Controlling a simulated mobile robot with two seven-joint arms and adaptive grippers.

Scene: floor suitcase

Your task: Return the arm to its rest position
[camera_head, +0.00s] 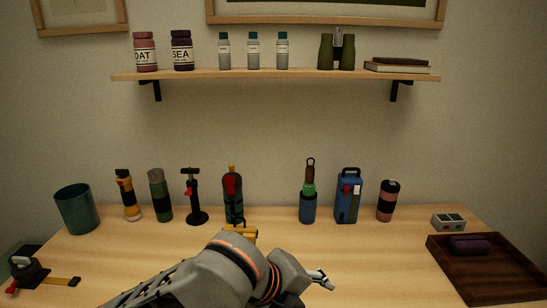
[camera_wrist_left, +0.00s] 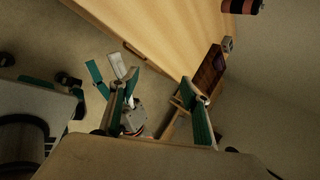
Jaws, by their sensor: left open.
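My left arm enters the head view from the bottom left and crosses the front of the table. Its gripper (camera_head: 320,279) shows partly at the bottom centre, apart from the objects on the table. In the left wrist view my left gripper (camera_wrist_left: 158,80) has its two teal-lined fingers spread wide, with nothing between them. Another gripper, my right one (camera_wrist_left: 106,76), shows beyond the left finger in that view. Its two fingers stand apart and look empty. My right arm does not show in the head view.
The wooden table (camera_head: 400,265) has a back row of bottles, torches and a blue case (camera_head: 348,196). A dark tray (camera_head: 490,285) holding a purple item (camera_head: 469,245) is at right. A green cup (camera_head: 76,209) is at left. A wall shelf (camera_head: 275,76) holds jars and binoculars.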

